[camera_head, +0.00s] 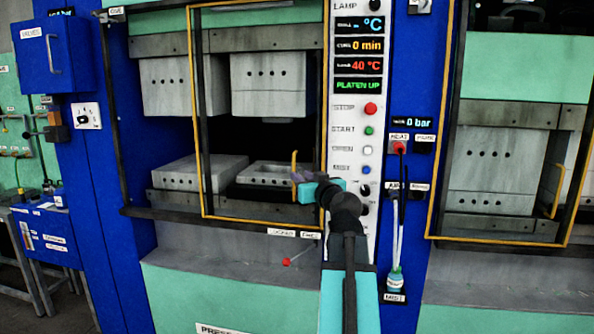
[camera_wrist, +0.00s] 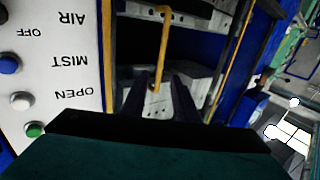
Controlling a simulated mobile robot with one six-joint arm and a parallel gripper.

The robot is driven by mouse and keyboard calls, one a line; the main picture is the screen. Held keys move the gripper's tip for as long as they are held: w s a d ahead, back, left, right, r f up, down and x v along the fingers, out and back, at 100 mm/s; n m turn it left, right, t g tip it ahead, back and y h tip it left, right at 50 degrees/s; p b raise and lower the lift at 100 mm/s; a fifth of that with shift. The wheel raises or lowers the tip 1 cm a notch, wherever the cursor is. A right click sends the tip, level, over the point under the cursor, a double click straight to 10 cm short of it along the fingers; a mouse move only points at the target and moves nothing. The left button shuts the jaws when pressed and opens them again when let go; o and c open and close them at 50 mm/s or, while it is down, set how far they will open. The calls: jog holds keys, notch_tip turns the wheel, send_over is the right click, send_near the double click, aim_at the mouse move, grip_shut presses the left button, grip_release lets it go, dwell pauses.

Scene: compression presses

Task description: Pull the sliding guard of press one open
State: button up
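The sliding guard (camera_head: 202,120) is a yellow-edged frame across the right part of the middle press's opening. The press label at the bottom is cut off, so its number cannot be read. The guard's upright yellow handle (camera_head: 294,163) stands near its right side; it also shows in the wrist view (camera_wrist: 163,45). My gripper (camera_head: 300,180) is at the lower part of the handle. In the wrist view its two dark fingers (camera_wrist: 160,92) are apart, one on each side of the handle's end, with gaps visible. My wrist hides some of the guard's lower right corner.
A control panel (camera_head: 357,130) with buttons and displays stands just right of the guard. A hose with a fitting (camera_head: 395,275) hangs right of my arm. Another press with a yellow guard (camera_head: 440,120) is at the right. Metal blocks (camera_head: 200,172) sit inside the middle press.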

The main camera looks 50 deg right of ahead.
jog(key=p+x, duration=0.1)
jog(key=x, duration=0.5)
dwell(0.3)
